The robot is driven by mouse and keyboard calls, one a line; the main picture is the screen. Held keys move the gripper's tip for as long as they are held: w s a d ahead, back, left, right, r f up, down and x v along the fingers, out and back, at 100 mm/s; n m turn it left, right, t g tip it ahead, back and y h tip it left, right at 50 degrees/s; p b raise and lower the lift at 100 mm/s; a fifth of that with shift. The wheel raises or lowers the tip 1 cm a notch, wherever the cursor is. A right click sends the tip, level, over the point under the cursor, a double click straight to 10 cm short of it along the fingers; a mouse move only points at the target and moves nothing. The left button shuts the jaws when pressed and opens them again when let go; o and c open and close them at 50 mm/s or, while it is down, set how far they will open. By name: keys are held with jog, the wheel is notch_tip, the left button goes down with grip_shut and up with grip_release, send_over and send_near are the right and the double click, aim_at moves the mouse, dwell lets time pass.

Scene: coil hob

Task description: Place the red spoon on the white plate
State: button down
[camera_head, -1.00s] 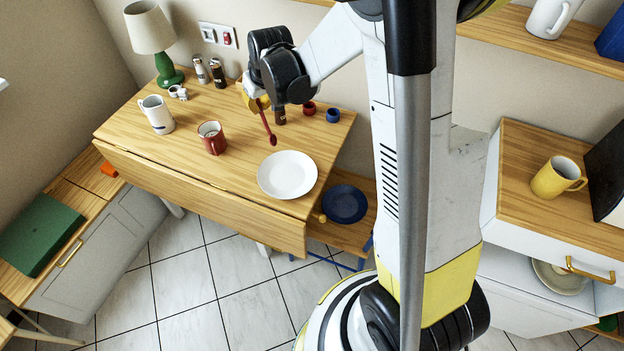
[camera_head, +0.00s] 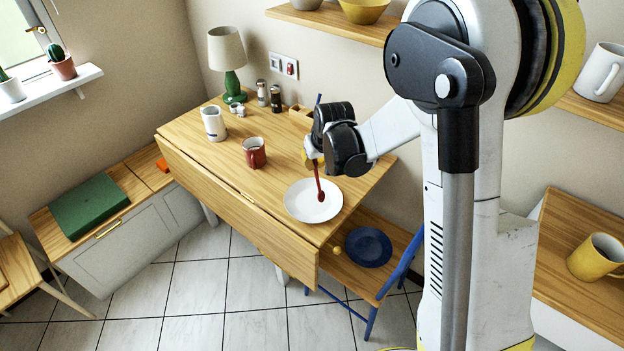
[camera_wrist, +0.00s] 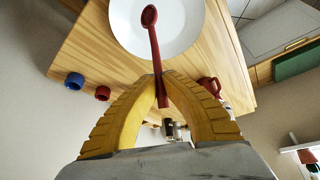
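The red spoon (camera_head: 320,188) hangs from my gripper (camera_head: 312,158), bowl end down. In the wrist view the yellow fingers of my gripper (camera_wrist: 162,80) are closed on the handle of the red spoon (camera_wrist: 155,45). The white plate (camera_head: 303,208) lies on the wooden table near its front right corner. In the head view the spoon's bowl overlaps the right part of the plate. In the wrist view the bowl shows against the white plate (camera_wrist: 175,35). I cannot tell whether the spoon touches the plate.
A red mug (camera_head: 254,152), a white mug (camera_head: 213,123) and a green lamp (camera_head: 233,85) stand on the table left of my gripper. A dark blue plate (camera_head: 369,247) lies on a lower wooden surface. Red (camera_wrist: 103,93) and blue (camera_wrist: 75,81) small cups show in the wrist view.

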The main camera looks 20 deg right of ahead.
jog(key=shift+w+a+f+b, duration=0.15)
jog(key=shift+f+b, duration=0.2)
jog(key=shift+f, duration=0.45)
jog(key=shift+w+a+f+b, duration=0.1)
jog(key=shift+w+f+b, duration=0.2)
jog(key=shift+f, duration=0.45)
jog(key=shift+w+a+f+b, duration=0.15)
jog(key=shift+f+b, duration=0.25)
jog(key=shift+f, duration=0.4)
jog(key=shift+s+f, duration=0.1)
jog(key=shift+s, duration=0.05)
